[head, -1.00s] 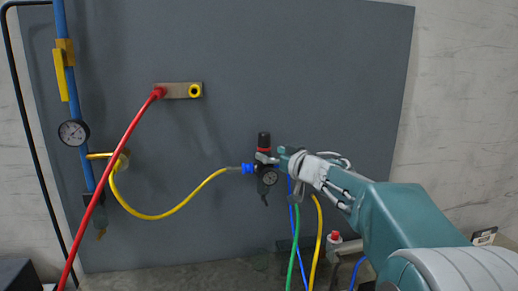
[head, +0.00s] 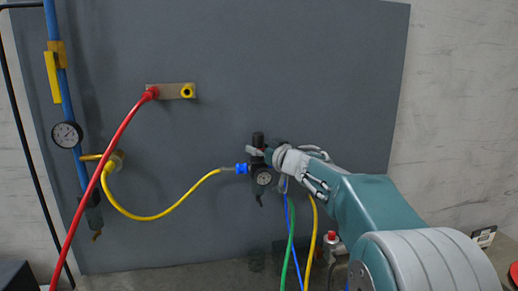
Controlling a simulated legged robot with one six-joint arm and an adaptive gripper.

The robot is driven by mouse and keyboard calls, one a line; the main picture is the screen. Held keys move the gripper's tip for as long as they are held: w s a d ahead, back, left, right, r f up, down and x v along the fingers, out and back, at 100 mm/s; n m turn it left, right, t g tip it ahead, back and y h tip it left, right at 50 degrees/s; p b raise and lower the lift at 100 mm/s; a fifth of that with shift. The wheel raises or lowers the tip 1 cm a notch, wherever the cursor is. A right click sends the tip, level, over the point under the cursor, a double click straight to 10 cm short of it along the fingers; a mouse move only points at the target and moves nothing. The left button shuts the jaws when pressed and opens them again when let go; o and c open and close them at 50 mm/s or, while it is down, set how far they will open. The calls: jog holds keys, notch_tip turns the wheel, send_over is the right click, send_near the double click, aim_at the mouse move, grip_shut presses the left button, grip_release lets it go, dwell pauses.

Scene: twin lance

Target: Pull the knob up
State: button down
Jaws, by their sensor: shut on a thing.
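The knob (head: 258,138) is the black top of a small pressure regulator (head: 262,180) on the grey panel, with a round gauge on its front. My gripper (head: 257,151) reaches in from the right at the base of the knob. Its fingers are shut on the knob and cover the red ring under it. The black upper part of the knob stands above the fingers. The far finger is mostly hidden.
A yellow hose (head: 150,217) joins the regulator's left side through a blue fitting (head: 241,168). Green, blue and yellow hoses hang below it. A red hose (head: 105,155) runs from a bracket at upper left. A blue pipe (head: 62,100) with a gauge stands far left.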

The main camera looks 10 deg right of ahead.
jog(key=shift+r, duration=0.7)
jog(key=shift+c, duration=0.8)
grip_release()
jog(key=v, duration=1.2)
jog(key=shift+f, duration=0.15)
